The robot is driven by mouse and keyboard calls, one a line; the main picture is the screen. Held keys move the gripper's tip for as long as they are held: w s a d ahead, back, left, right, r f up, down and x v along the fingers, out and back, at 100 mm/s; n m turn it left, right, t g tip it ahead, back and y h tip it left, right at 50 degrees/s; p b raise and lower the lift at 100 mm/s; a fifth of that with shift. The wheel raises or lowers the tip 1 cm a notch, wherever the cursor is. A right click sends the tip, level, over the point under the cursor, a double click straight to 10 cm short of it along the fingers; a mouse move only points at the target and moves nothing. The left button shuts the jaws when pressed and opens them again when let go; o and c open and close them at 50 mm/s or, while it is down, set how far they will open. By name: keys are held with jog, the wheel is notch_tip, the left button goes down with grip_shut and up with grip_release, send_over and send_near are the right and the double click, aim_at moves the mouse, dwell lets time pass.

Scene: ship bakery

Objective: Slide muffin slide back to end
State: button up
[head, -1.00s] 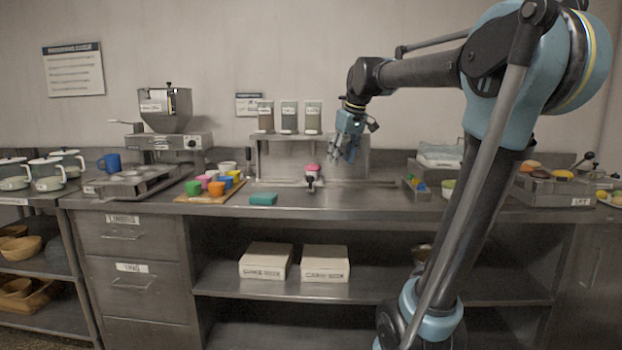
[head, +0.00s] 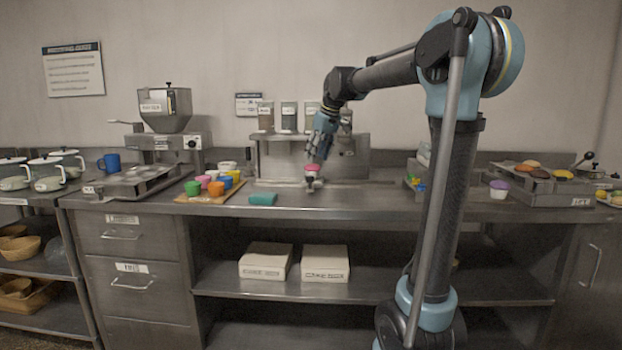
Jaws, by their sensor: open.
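A pink-topped muffin (head: 312,170) sits at the steel dispenser stand (head: 350,158) in the middle of the counter. A small dark knob (head: 310,185) stands just in front of the muffin. It seems to belong to the muffin slide, a low metal track along the counter; the track's outline is hard to make out. My gripper (head: 316,156) is open and points down just above the muffin, in front of the stand. It partly covers the stand. Whether a finger touches the muffin or knob I cannot tell.
Several canisters (head: 289,116) stand on top of the stand. A teal block (head: 263,198) and a board with coloured cups (head: 211,188) lie to the left. A purple-topped cup (head: 499,188) stands at the right. The counter's front middle is clear.

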aim_at(312, 178)
jog(key=x, duration=0.9)
jog(key=shift+w+a+f, duration=0.1)
jog(key=shift+f, duration=0.3)
grip_shut()
